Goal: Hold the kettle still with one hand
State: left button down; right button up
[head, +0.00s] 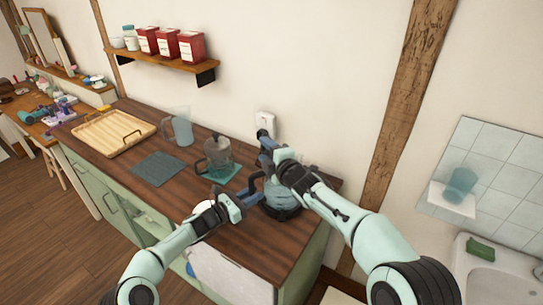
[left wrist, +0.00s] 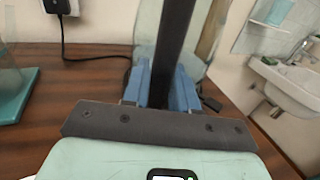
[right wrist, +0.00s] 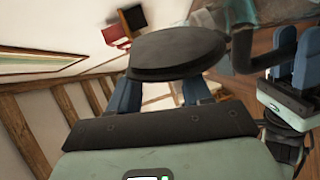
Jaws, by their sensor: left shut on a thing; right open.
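The kettle (head: 283,192) has a clear bluish body and a dark base. It stands upright near the right end of the wooden counter, partly hidden by my right arm. My left gripper (head: 240,200) is shut on its upright black handle (left wrist: 174,40), which runs between the blue fingers in the left wrist view (left wrist: 162,88). My right gripper (head: 266,148) is open above the kettle, toward the wall. In the right wrist view, a dark round disc, seemingly the kettle lid (right wrist: 178,50), is raised in front of the fingers (right wrist: 162,95); I cannot tell whether they touch it.
A glass press pot (head: 217,158) on a teal mat stands left of the kettle. Farther left are a clear pitcher (head: 180,127), a dark mat (head: 157,168) and a wooden tray (head: 113,134). A wall outlet (head: 265,122) with a black cord (left wrist: 95,57) is behind.

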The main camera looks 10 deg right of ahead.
jog(key=v, duration=1.1)
jog(key=shift+s+d, duration=0.2)
jog(key=shift+s, duration=0.15)
pick_arm(q)
jog(key=c, duration=0.8)
grip_release()
